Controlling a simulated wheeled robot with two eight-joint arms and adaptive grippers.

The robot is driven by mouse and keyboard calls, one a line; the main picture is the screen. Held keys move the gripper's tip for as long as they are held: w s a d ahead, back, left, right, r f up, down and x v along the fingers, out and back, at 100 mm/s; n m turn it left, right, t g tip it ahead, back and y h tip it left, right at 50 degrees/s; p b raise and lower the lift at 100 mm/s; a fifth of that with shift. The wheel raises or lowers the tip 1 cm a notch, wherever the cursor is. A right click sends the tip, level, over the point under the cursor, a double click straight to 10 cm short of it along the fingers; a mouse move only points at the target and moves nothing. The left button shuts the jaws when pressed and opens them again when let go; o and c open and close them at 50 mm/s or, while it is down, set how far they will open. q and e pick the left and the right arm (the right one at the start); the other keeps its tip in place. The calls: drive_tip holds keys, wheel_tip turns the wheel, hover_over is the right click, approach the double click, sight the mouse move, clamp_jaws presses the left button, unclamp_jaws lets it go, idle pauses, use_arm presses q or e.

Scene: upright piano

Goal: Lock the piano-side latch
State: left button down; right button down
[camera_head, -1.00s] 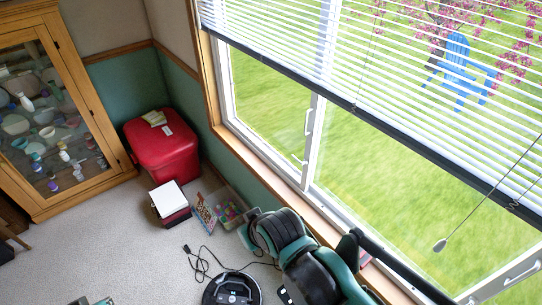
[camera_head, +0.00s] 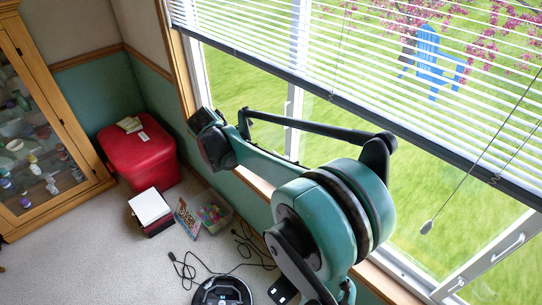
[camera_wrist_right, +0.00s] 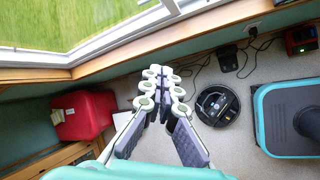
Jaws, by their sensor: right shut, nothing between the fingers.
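The window's white frame (camera_head: 410,270) runs along the right side of the head view. A white latch-like handle (camera_head: 508,248) is on its lower right sash, and a smaller fitting (camera_head: 455,285) sits lower on the frame. I cannot tell whether either is locked. No piano is in view. My right gripper (camera_wrist_right: 159,71) shows in the wrist view, with its fingers together and empty, above the floor and apart from the window sill. The same window frame (camera_wrist_right: 120,38) crosses the top of that view. My left gripper is in neither view.
My arm spans the head view before the window. Blinds (camera_head: 350,60) hang over the upper window, with a cord tassel (camera_head: 427,227).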

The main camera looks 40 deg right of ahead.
drive_tip(key=w+d+f+n+g+h+b, duration=0.1)
drive_tip(key=w+d+f+n+g+h, duration=0.1)
drive_tip(key=w+d+f+n, duration=0.4)
drive_tip(key=w+d+f+h, duration=0.1)
drive_tip(key=w+d+f, duration=0.1)
drive_tip(key=d+f, duration=0.1)
drive_tip(key=shift+w+d+f+g, duration=0.2)
drive_tip(key=shift+w+d+g, duration=0.15)
drive_tip(key=shift+d, duration=0.35)
drive_tip(key=b+x, duration=0.6)
drive_tip(key=x, duration=0.7)
drive_tip(key=shift+d, duration=0.6)
drive_tip(key=shift+w+f, duration=0.1)
